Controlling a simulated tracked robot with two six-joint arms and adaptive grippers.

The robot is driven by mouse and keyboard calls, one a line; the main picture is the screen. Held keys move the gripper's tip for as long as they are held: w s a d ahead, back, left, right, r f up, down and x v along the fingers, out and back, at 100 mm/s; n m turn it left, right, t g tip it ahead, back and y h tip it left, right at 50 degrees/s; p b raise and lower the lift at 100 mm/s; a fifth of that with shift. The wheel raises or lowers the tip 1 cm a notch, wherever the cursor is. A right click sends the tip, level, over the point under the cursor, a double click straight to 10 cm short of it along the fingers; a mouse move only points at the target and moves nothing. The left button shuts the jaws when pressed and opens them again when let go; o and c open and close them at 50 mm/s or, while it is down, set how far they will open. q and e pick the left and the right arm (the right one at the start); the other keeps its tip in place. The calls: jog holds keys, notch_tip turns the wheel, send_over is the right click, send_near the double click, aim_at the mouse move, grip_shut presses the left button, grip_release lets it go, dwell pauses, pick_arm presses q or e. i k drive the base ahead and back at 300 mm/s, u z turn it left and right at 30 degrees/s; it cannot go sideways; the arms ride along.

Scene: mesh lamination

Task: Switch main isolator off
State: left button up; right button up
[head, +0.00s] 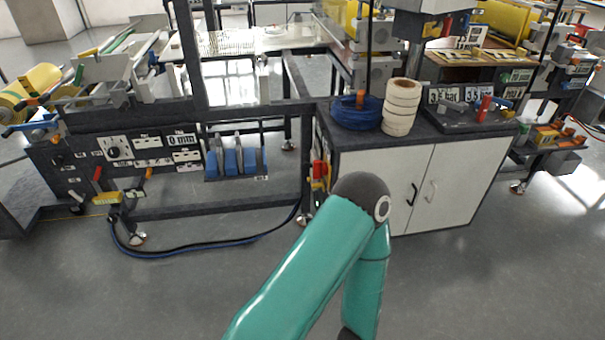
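A red and yellow switch (319,172), which looks like the main isolator, is on the left side face of the white-doored cabinet (395,180). It is small and seen at a steep angle, so I cannot tell its handle position. One of my green arms is in front of the cabinet, with its elbow just right of and below the switch and apart from it in the picture. Its lower link runs down out of the bottom edge. Neither of my grippers is in view.
A control panel (120,155) with a dial and a red lever (97,174) is on the machine frame at the left. Blue pedals (235,161) are beside it. A dark hose (205,244) lies on the floor. A blue coil (356,113) and white rolls (401,105) stand on the cabinet.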

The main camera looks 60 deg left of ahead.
aim_at(320, 168)
jog(key=u, duration=0.65)
jog(key=i, duration=0.2)
jog(key=u, duration=1.2)
jog(key=i, duration=0.85)
jog(key=z, duration=0.15)
jog(key=k, duration=0.85)
jog(key=u, duration=0.2)
jog(key=i, duration=0.8)
jog(key=z, duration=0.1)
